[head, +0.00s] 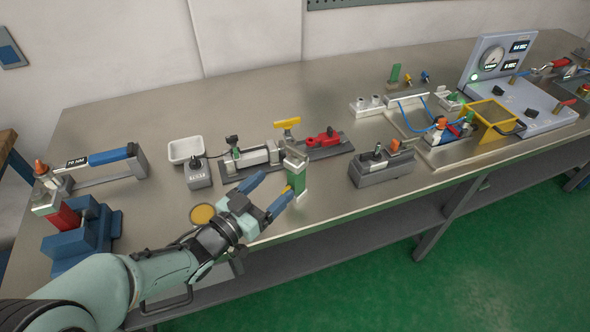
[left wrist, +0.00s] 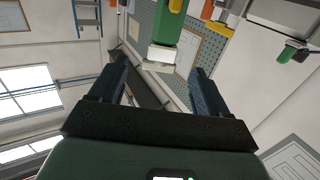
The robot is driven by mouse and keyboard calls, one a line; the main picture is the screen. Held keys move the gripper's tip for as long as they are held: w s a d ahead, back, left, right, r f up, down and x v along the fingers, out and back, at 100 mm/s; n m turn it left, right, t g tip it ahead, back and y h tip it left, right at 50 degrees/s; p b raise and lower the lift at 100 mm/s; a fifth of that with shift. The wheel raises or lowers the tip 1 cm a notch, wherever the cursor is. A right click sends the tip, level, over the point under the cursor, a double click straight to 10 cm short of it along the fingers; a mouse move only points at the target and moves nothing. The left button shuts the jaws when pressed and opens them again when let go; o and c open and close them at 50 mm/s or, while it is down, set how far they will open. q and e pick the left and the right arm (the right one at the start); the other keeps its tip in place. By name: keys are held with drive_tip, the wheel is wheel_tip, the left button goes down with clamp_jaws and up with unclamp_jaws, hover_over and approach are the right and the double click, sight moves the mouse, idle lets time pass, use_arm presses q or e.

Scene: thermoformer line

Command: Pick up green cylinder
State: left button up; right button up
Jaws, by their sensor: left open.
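A green upright piece (head: 299,180), the likeliest match for the green cylinder, stands near the front edge of the bench, with a pale part above it and a yellow handle (head: 287,122) further up. In the left wrist view a green body (left wrist: 165,28) with a pale end shows ahead of the fingers, at the top middle. My left gripper (head: 272,187) is open and empty, to the left of the green piece. Its lower finger's tip appears close beside the piece; I cannot tell whether they touch. My right gripper is not in view.
A grey box (head: 199,173), a white tray (head: 186,149) and a red-and-grey fixture (head: 325,139) stand behind the gripper. A yellow disc (head: 203,214) is beside the wrist. A blue vice-like device (head: 83,235) is at left. A grey fixture (head: 382,165) stands to the right.

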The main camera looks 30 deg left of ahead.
sight(291, 169)
use_arm(q)
drive_tip(key=w+p, duration=0.1)
drive_tip(key=p, duration=0.2)
drive_tip(key=w+p, duration=0.2)
drive_tip(key=shift+w+d+r+p, duration=0.2)
drive_tip(key=shift+w+p, duration=0.1)
drive_tip(key=shift+p, duration=0.1)
drive_tip(key=shift+w+d+f, duration=0.1)
drive_tip(key=shift+w+f, duration=0.05)
drive_tip(key=shift+w, duration=0.45)
drive_tip(key=shift+w+d+f, duration=0.1)
drive_tip(key=shift+w, duration=0.5)
drive_tip(key=shift+w+r+p, duration=0.1)
drive_tip(key=shift+w+p, duration=0.2)
drive_tip(key=shift+w, duration=0.35)
drive_tip(key=w, duration=0.3)
drive_tip(key=w+p, duration=0.1)
drive_tip(key=shift+w+d, duration=0.2)
drive_tip(key=shift+d, duration=0.1)
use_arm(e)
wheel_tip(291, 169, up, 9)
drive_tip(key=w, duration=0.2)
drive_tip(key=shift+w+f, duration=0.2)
use_arm(q)
drive_tip(key=shift+s, duration=0.1)
drive_tip(key=shift+c, duration=0.3)
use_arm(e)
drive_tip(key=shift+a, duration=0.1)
use_arm(q)
clamp_jaws()
